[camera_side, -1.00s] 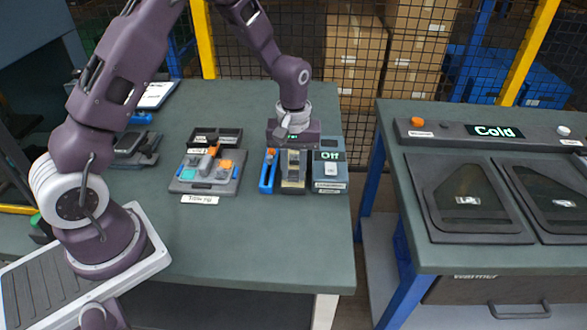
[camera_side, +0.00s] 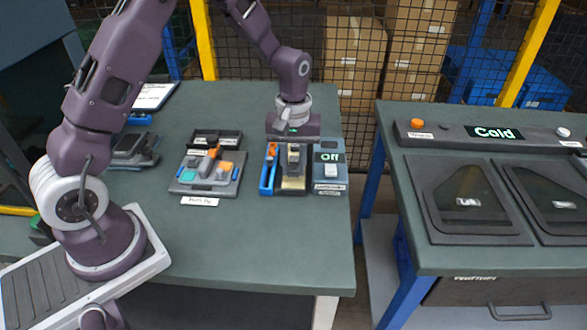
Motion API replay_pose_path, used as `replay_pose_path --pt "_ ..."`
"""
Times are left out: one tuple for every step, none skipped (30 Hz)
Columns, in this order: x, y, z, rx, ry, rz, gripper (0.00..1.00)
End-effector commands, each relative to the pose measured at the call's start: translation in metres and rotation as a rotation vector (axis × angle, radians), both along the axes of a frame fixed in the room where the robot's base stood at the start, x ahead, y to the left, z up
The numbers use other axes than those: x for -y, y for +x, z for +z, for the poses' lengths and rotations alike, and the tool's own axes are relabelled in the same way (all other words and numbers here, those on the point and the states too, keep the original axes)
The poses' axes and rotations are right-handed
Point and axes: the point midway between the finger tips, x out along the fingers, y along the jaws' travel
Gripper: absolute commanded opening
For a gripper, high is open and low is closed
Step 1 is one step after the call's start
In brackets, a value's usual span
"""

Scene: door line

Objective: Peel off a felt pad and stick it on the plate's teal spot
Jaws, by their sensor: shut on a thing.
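The plate (camera_side: 203,187) is a grey fixture left of my gripper, with a teal spot (camera_side: 190,174) on its left and orange parts on top. My gripper (camera_side: 294,158) points down over a dark holder (camera_side: 292,191) with a pale yellowish base. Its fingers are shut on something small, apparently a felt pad. The pad itself is too small and hidden to make out. I cannot tell whether the fingers are clear of the holder.
A blue tool with an orange part (camera_side: 268,178) stands close left of the holder. A box with an "Off" display (camera_side: 329,172) stands close right. Dark bins (camera_side: 217,139) lie behind the plate. The front of the table (camera_side: 250,245) is clear. A second bench (camera_side: 400,180) stands right across a gap.

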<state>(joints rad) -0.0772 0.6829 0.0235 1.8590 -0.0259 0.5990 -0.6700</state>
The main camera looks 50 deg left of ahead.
Motion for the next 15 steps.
replay_pose_path --pt "0.0 0.0 0.004 0.001 0.0 0.0 0.0" --pt "0.0 0.0 0.007 0.001 0.0 0.0 0.0" --pt "0.0 0.0 0.01 0.001 0.0 0.0 0.0" --pt "0.0 0.0 0.012 0.001 0.0 -0.001 0.0" --pt "0.0 0.0 0.014 0.0 0.0 -0.001 0.0" --pt "0.0 0.0 0.018 0.001 0.0 -0.001 0.0" --pt "0.0 0.0 0.02 0.001 0.0 -0.001 0.0" --pt "0.0 0.0 0.022 0.001 0.0 -0.001 0.0" --pt "0.001 0.0 0.025 0.0 0.0 -0.002 0.0" --pt "0.0 0.0 0.027 0.001 -0.001 -0.002 0.0" --pt "0.0 0.0 0.03 0.001 0.0 -0.002 0.0" --pt "0.001 0.0 0.033 0.001 0.0 -0.002 0.0" --pt "0.001 0.0 0.036 0.001 0.0 -0.002 0.0" --pt "0.0 0.0 0.038 0.001 0.0 -0.002 0.0" --pt "0.0 0.0 0.04 0.001 0.0 -0.002 0.0"
